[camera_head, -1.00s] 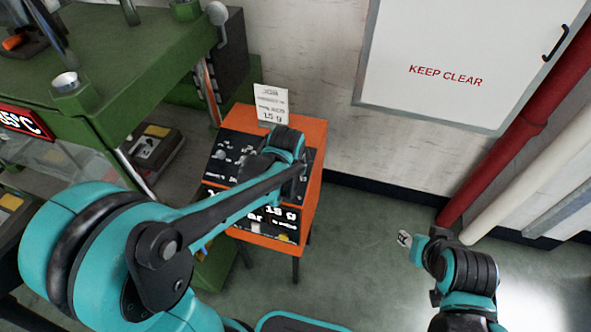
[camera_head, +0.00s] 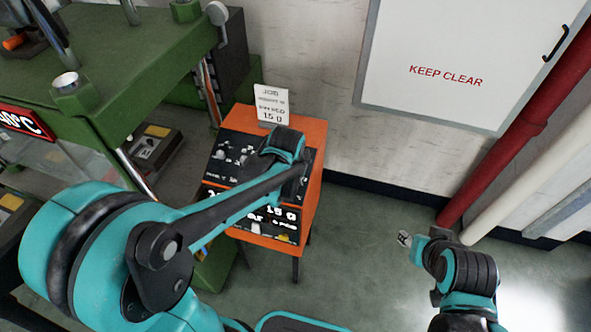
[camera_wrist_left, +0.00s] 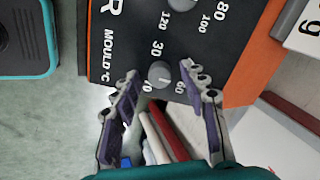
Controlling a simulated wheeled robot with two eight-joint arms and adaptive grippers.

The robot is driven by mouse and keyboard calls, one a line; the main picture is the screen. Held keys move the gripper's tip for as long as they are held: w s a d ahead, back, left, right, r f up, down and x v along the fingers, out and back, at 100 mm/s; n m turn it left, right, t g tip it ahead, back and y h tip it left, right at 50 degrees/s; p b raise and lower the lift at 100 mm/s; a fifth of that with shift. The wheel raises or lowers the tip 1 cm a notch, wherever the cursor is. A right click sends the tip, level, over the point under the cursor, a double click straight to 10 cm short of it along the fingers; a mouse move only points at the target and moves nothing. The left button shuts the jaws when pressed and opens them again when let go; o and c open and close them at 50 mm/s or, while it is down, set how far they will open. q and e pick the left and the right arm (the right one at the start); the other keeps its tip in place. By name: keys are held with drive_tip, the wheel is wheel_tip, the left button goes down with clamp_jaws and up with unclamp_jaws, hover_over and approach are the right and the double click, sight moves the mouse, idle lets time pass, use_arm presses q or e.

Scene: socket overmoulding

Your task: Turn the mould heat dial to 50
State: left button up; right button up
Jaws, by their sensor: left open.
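The mould heat dial is a small grey round knob (camera_wrist_left: 159,75) on a black panel marked "MOULD °C" in the left wrist view. Numbers 30 and 70 show beside it; where its pointer stands is too small to tell. My left gripper (camera_wrist_left: 161,82) is open, its two fingertips on either side of the knob; contact is unclear. In the head view my left wrist (camera_head: 284,146) is over the control panel (camera_head: 224,164) of the orange cabinet (camera_head: 314,182) and hides the dial. My right gripper (camera_head: 416,242) is over the floor at right, its fingers unclear.
A white job card (camera_head: 271,105) stands at the cabinet's back edge. A lower panel (camera_head: 270,223) shows white readings. Red pipe (camera_head: 492,172) and wall at right.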

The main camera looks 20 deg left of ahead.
use_arm(q)
drive_tip(key=v, duration=1.2)
